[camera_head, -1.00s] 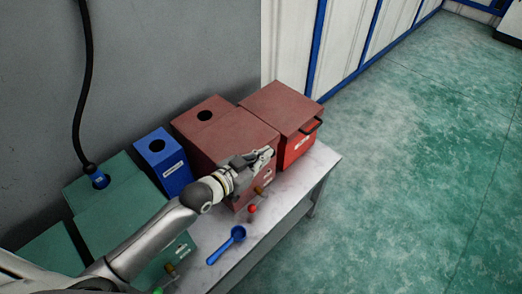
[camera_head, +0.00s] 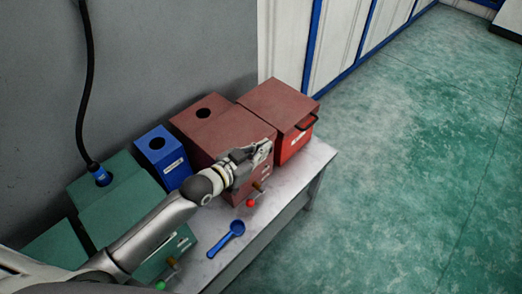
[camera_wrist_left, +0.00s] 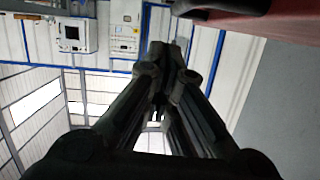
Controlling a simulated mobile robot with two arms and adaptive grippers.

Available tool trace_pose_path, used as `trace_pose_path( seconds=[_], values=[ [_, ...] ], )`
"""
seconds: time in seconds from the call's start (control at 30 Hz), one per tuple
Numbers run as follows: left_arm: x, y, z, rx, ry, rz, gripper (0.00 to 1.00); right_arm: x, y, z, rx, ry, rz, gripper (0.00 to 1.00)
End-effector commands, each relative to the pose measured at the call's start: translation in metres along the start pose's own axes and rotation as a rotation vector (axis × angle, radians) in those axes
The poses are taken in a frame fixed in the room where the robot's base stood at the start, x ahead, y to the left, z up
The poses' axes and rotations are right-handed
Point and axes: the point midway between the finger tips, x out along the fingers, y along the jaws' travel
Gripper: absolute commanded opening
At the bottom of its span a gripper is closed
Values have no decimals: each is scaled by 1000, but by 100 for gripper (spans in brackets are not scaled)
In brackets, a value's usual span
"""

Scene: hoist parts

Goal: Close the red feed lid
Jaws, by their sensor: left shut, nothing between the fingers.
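The red feed lid (camera_head: 279,102) is a dull red panel on top of the bright red box (camera_head: 296,144) at the right end of the bench. A black handle (camera_head: 308,122) sits at its front right edge. The lid looks about level; I cannot tell whether it is fully down. My left gripper (camera_head: 267,148) is shut and empty, over the front of the dull red housing (camera_head: 236,132), left of the handle. In the left wrist view its fingers (camera_wrist_left: 168,52) are together, with a red surface (camera_wrist_left: 290,20) and black bar (camera_wrist_left: 228,6) beyond. My right gripper is out of view.
A blue box (camera_head: 160,155) and green housings (camera_head: 120,212) stand to the left. A red-knobbed lever (camera_head: 251,203) and a blue scoop (camera_head: 228,238) are near the bench's front (camera_head: 285,192). Open floor (camera_head: 400,180) lies to the right.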

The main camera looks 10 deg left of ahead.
Motion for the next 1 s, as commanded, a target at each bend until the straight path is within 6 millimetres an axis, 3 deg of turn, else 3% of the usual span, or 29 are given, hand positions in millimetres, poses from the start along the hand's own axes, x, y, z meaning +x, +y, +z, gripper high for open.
trace_pose_path(
  seconds=[0.07, 0.4, 0.6, 1.0],
  values=[
    [-2, -3, -18, 0, 2, -1, 0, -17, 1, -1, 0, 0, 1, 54],
    [-63, -1, -11, 0, 1, -1, 0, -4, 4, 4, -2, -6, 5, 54],
    [-89, 0, -12, 0, 2, -1, 0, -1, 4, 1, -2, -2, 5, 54],
    [-101, 0, -13, -1, 4, -2, 0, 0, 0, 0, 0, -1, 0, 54]
  ],
)
